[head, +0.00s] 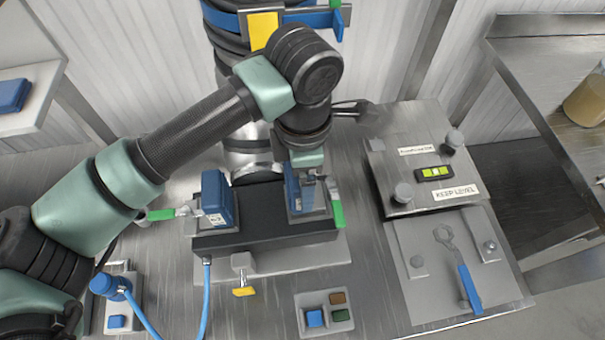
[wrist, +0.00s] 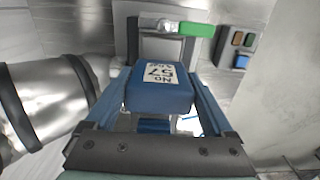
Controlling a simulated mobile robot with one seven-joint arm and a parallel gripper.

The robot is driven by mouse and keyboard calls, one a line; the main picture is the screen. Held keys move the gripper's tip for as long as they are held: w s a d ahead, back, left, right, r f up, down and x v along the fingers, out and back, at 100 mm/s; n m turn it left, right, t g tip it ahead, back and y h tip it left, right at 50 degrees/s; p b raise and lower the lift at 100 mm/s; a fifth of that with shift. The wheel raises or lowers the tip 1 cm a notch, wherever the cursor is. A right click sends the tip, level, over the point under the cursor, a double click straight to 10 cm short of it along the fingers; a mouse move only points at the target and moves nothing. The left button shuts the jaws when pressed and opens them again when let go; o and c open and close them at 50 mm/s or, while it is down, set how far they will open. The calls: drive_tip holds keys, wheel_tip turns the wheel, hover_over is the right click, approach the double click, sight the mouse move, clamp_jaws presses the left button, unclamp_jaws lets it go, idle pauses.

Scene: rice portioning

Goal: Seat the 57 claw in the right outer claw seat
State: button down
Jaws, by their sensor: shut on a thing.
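The 57 claw (wrist: 160,88) is a blue block with a white "No 57" label, seen close up in the wrist view. My gripper (wrist: 158,100) is shut on it, a blue finger on each side. In the head view, my gripper (head: 306,188) points down over the right end of the black bar (head: 262,228), at the right outer claw seat. The claw there is largely hidden by my fingers, and I cannot tell whether it rests fully down. A green-handled latch (head: 336,207) is beside this seat; its green handle (wrist: 197,29) also shows in the wrist view.
Another blue claw (head: 216,197) stands at the bar's left end beside a green-handled latch (head: 161,214). A yellow-tipped handle (head: 243,291) projects in front. A small tray (head: 325,314) of coloured blocks, a blue hose (head: 206,300) and a levelling box (head: 421,172) surround it.

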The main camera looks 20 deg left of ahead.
drive_tip(key=shift+f+b, duration=0.55)
drive_tip(key=shift+b, duration=0.6)
idle(0.8)
idle(0.3)
unclamp_jaws()
drive_tip(key=shift+r+p, duration=1.9)
drive_tip(key=shift+r, duration=2.6)
